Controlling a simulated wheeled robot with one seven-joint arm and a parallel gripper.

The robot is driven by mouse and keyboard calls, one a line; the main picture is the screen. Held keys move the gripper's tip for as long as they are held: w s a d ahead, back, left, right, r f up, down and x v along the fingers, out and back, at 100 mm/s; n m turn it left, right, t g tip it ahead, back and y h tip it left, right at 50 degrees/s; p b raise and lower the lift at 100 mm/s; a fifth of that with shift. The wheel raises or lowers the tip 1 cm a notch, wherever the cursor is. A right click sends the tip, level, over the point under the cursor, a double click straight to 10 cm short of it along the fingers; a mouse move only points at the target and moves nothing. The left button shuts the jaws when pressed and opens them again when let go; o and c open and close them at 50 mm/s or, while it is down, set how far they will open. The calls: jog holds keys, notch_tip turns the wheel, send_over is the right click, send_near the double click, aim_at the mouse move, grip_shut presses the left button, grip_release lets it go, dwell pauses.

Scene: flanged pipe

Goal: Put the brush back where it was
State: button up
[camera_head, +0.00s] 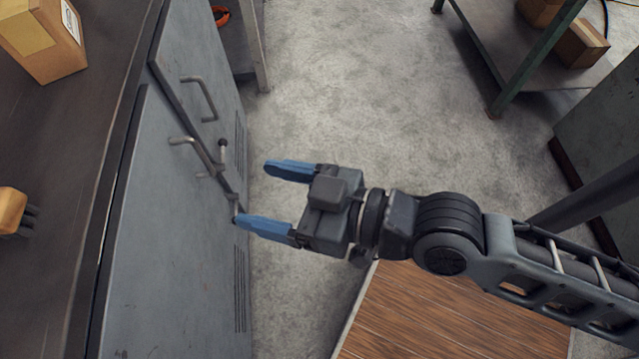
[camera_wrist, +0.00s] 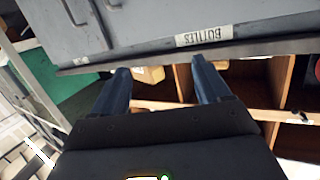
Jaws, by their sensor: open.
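What looks like the brush (camera_head: 12,210), a yellow-orange wooden block with dark bristles, lies at the left edge of the head view on the dark top (camera_head: 55,140) of the grey cabinet. It is partly cut off by the frame edge. My gripper (camera_head: 252,195) is open and empty, with its blue fingers pointing left. It is to the right of the brush, beyond the cabinet's front, over the floor in the picture. The wrist view shows both fingers of my gripper (camera_wrist: 160,72) apart with nothing between them. I cannot make out the brush in the wrist view.
The grey cabinet door (camera_head: 165,230) has bar handles (camera_head: 195,150) close to my fingers. A cardboard box (camera_head: 45,40) stands on the cabinet top. A green-legged rack (camera_head: 535,60) is at upper right. Bare concrete floor is free between. The wrist view shows a "BOTTLES" label (camera_wrist: 204,36) and wooden compartments (camera_wrist: 235,90).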

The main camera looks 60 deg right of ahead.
jog(key=s+d+h, duration=0.1)
jog(key=s+d, duration=0.1)
jog(key=s, duration=0.5)
jog(key=s+d+m+h, duration=0.1)
jog(key=s+d, duration=0.2)
jog(key=s, duration=0.5)
jog(key=shift+r+g, duration=0.4)
jog(key=shift+d, duration=0.1)
jog(key=shift+c, duration=0.4)
